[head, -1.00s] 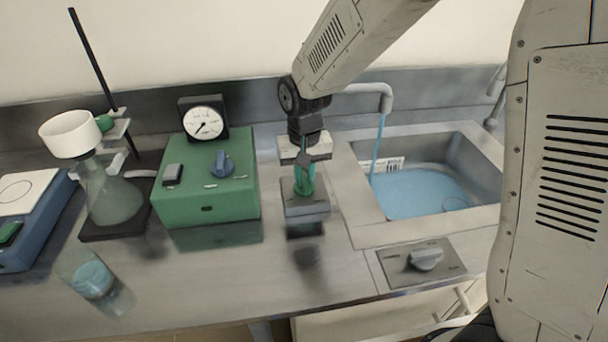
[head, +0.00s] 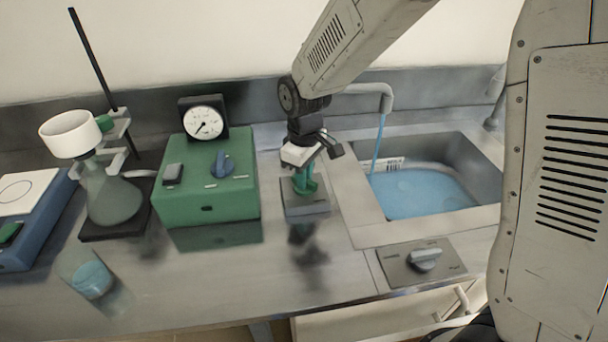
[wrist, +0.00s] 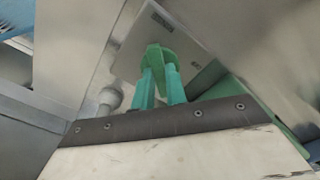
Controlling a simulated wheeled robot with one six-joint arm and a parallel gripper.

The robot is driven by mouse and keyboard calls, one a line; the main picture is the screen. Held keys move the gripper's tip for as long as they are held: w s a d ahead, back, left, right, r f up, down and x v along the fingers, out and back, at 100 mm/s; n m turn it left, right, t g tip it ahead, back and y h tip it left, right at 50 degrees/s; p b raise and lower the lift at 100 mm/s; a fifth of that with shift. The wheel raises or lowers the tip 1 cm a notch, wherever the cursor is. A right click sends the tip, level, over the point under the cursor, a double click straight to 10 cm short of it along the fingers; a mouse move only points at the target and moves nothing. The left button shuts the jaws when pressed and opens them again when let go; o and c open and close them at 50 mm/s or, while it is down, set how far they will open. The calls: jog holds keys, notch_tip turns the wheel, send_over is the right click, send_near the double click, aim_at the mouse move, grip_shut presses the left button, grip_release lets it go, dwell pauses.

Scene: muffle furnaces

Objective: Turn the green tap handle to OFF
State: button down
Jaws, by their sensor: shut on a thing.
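The green tap handle (head: 309,187) stands on a small grey metal plate (head: 306,208) between the green box and the sink. In the wrist view the handle (wrist: 156,56) shows between and just beyond my two teal fingertips, over the plate (wrist: 180,38), which bears small marks too blurred to read. My gripper (head: 303,179) comes down on the handle from above and is shut on it. Its body is turned at an angle to the plate in the head view and hides part of the handle. The gripper (wrist: 160,70) also shows in the wrist view.
A green box (head: 206,195) with a blue knob and a dial gauge (head: 204,122) stands close to the left. At right are the sink (head: 345,192), with water running from its spout (head: 386,97), and a grey knob (head: 425,258) on a panel.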

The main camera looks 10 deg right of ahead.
jog(key=n, duration=0.4)
jog(key=shift+n, duration=2)
jog(key=c, duration=1.4)
grip_release()
jog(key=shift+c, duration=0.2)
notch_tip(320, 180, up, 8)
jog(key=shift+f, duration=0.1)
